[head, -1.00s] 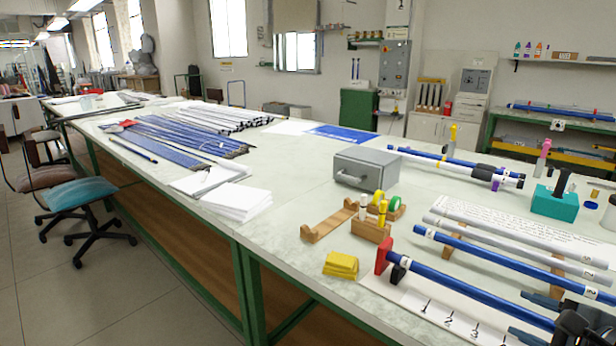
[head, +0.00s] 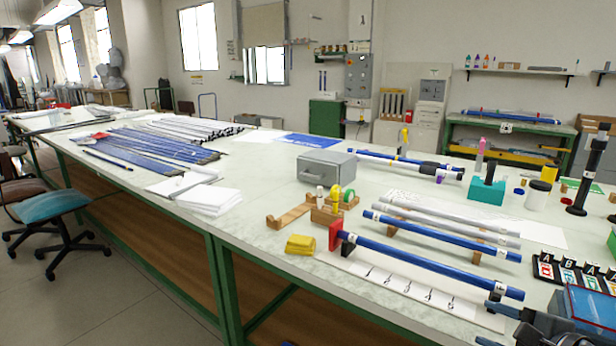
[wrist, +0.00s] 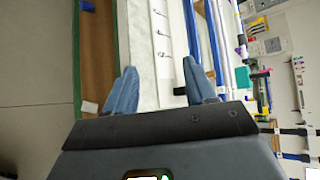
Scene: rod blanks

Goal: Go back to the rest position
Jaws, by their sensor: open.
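My gripper (wrist: 162,88) is open in the wrist view, its two blue fingers apart with nothing held between them. In the head view my gripper (head: 496,327) shows at the lower right, over the near table edge, partly cut off by the frame. A blue rod (head: 430,266) lies near it, its left end by a red block (head: 335,234). Another blue rod (head: 440,235) and a grey-white rod (head: 450,222) lie behind it on wooden supports. A white strip with marks (head: 400,287) lies in front of the rods.
At right are a teal block (head: 486,191), a black post (head: 587,178), lettered cards (head: 566,274) and a blue box (head: 592,305).

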